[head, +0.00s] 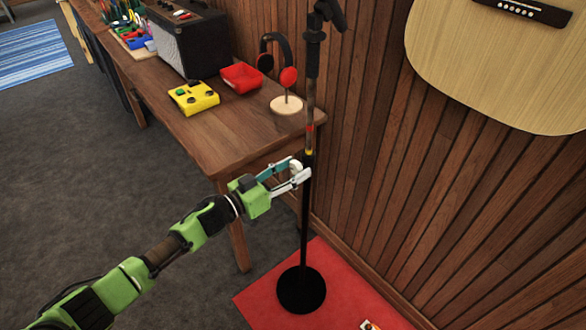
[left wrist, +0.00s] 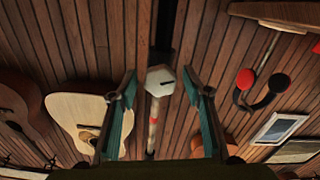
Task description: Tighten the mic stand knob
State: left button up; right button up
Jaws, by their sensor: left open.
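The black mic stand (head: 304,225) stands upright on a round base (head: 301,291). Its pole has red and yellow bands below the upper tube. A pale knob (head: 295,165) is on the pole at about the table top's front edge height; in the left wrist view the knob (left wrist: 160,79) is white and faceted with a dark line mark. My left gripper (head: 297,172) is open at the knob, one finger on each side. In the left wrist view the gripper (left wrist: 160,84) shows gaps between the knob and both fingers. My right gripper is not in view.
A guitar (head: 480,70) hangs on the plank wall. The stand's base rests on a red mat (head: 255,300).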

pick_arm(q)
jog(key=shift+w+d, duration=0.1)
jog(key=c, duration=1.1)
